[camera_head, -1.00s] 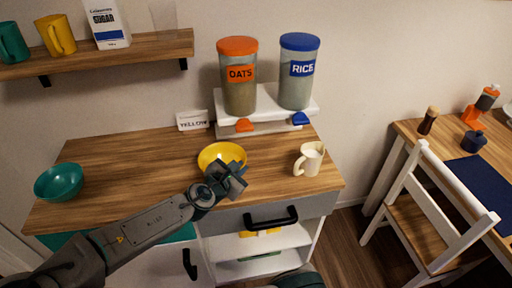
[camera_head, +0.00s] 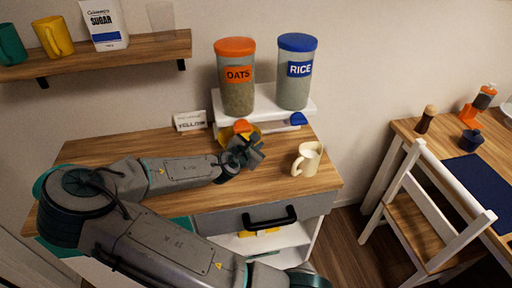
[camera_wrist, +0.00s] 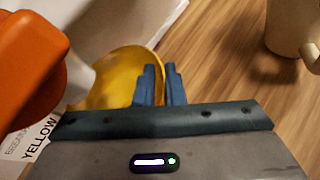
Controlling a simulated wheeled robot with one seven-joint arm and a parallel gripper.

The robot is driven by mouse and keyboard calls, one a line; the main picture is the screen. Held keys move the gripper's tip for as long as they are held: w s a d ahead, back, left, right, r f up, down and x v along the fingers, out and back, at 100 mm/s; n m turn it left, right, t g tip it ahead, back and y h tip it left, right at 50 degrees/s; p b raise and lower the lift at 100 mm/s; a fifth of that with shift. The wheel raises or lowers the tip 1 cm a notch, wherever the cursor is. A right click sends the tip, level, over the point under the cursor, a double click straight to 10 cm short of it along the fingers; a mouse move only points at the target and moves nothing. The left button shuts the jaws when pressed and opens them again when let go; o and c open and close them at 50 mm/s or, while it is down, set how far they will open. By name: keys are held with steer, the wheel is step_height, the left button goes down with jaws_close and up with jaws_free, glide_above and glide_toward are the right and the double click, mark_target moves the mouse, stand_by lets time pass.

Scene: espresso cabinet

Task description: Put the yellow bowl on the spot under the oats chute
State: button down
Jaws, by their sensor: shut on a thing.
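My gripper (camera_head: 243,152) is shut on the near rim of the yellow bowl (camera_head: 223,139). In the wrist view the two blue-grey fingers (camera_wrist: 160,84) pinch the wall of the bowl (camera_wrist: 115,75). The oats dispenser (camera_head: 236,92) has an orange lid and an orange chute part (camera_head: 242,126) at its front. That orange part shows large at the left of the wrist view (camera_wrist: 25,65). The bowl is right by it, at or partly below it. My gripper hides part of the bowl, and I cannot tell whether it touches the counter.
The rice dispenser (camera_head: 295,88) with a blue chute part (camera_head: 298,119) stands to the right. A cream mug (camera_head: 308,158) stands on the counter (camera_head: 285,180), right of my gripper. A YELLOW card (camera_head: 190,121) stands left of the dispenser base. A shelf is at upper left.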

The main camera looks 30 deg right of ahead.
steer(key=shift+f, duration=0.7)
steer(key=c, duration=1.5)
jaws_free()
steer(key=shift+f, duration=0.1)
steer(key=v, duration=1.2)
